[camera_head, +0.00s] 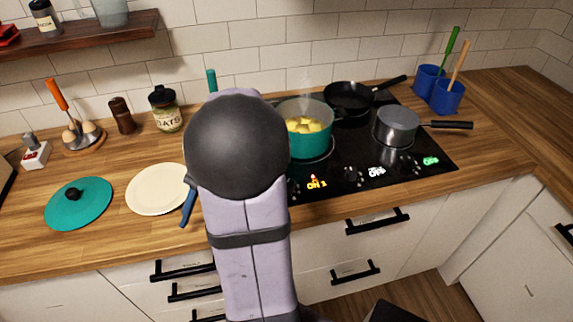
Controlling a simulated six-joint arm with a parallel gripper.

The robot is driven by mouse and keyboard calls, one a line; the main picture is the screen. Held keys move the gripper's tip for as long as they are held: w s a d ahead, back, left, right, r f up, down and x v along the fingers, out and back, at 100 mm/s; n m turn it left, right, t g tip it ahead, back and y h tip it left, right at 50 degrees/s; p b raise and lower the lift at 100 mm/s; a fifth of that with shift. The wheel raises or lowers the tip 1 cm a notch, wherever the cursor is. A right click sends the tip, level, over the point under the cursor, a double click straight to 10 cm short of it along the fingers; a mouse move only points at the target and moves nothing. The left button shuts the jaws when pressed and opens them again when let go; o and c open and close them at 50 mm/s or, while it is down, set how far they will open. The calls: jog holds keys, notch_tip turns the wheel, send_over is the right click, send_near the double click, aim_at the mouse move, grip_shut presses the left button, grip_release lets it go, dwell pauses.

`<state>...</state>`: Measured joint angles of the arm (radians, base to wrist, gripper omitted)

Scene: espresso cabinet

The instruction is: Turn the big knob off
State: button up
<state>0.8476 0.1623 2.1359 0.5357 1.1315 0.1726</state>
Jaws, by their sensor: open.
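The black cooktop (433,152) is set into the wooden counter, with a row of dark knobs along its front edge. One dark knob (350,175) shows between an orange label (316,184) that reads "ON" with a small flame mark above it and a white label (376,171) that seems to read "OFF". A green label (430,161) farther right also seems to read "OFF". The knobs are small and dark, and I cannot tell which is the big one. My arm fills the middle of the view and hides the cooktop's left part.
A steaming teal pot (311,143) with yellow chunks stands at the cooktop's left. A black frying pan (349,97) and a grey saucepan (397,127) stand behind the knobs. A cream plate (158,188) and teal lid (78,204) lie left. Drawer handles (377,221) project below.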

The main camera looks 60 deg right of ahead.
jog(key=s+d+r+h, duration=0.1)
jog(key=d, duration=0.3)
jog(key=s+d+m+h, duration=0.1)
jog(key=d, duration=0.4)
jog(key=s+d+r+m+g+p, duration=0.1)
jog(key=d, duration=0.3)
jog(key=shift+s+d+r+h, duration=0.15)
jog(key=shift+s+r+h, duration=0.15)
jog(key=shift+s+h, duration=0.1)
jog(key=s+d+h, duration=0.1)
jog(key=d, duration=0.2)
jog(key=s+d+r+m+g, duration=0.1)
jog(key=s+d, duration=0.1)
jog(key=d, duration=0.1)
jog(key=s+d+r+m+h+p, duration=0.1)
jog(key=s+d, duration=0.1)
jog(key=d, duration=0.2)
jog(key=shift+r+g+h, duration=0.15)
jog(key=shift+g+h, duration=0.15)
jog(key=shift+f+p, duration=0.8)
jog(key=shift+f, duration=2.9)
jog(key=c, duration=1)
jog(key=shift+c, duration=0.2)
